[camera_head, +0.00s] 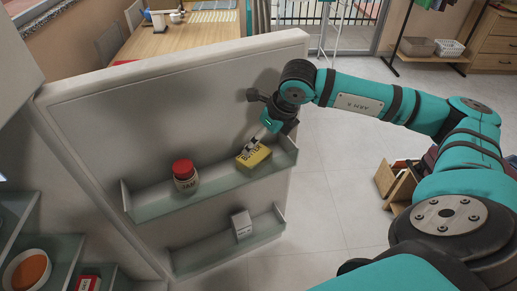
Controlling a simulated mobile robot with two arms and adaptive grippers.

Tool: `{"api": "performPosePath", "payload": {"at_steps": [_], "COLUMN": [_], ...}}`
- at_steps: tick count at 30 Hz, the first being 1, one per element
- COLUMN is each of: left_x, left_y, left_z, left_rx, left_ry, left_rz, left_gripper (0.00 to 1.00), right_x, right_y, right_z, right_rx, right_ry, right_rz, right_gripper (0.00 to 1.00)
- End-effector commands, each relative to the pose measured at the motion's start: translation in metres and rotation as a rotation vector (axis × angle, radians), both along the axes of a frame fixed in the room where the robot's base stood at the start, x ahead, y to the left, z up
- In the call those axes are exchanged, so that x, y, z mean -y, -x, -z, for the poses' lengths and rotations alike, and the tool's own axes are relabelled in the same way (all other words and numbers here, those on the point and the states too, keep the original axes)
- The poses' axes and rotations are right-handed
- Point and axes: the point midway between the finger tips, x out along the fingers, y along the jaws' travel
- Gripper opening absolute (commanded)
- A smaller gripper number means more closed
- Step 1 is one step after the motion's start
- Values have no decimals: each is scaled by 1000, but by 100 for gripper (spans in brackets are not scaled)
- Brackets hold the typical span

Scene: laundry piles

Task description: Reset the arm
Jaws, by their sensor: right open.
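My right gripper (259,134) is at the inner side of the open fridge door (180,110). It is open, and its fingertips are just above the yellow butter pack (253,156). The pack sits tilted on the upper door shelf (150,208). I cannot tell whether the fingers touch it. My teal right arm reaches in from the right side of the view. My left gripper is not in view.
A jar with a red lid (186,177) stands left of the butter on the same shelf. A small white box (241,223) is on the lower door shelf. Fridge shelves with a bowl (27,271) are at left. A wooden crate (397,185) stands on the floor.

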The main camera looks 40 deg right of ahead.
Motion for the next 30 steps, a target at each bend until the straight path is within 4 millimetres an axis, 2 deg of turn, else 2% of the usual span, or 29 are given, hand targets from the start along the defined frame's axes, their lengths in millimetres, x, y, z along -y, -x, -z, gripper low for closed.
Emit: {"api": "performPosePath", "payload": {"at_steps": [6, 23, 26, 29, 30], "left_x": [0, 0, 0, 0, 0], "left_y": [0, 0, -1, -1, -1], "left_z": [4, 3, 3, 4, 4], "left_rx": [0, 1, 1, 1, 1], "left_ry": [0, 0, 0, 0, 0], "left_rz": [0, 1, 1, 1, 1], "left_gripper": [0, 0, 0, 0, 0], "right_x": [1, 0, -17, -61, -86], "right_y": [7, 7, 7, 10, 12], "right_z": [-16, -16, -13, -7, -6], "right_rx": [-1, -1, 3, 8, 13], "right_ry": [0, -3, -51, -188, -271], "right_rz": [0, -2, -33, -103, -138], "right_gripper": [100, 100, 100, 100, 100]}}
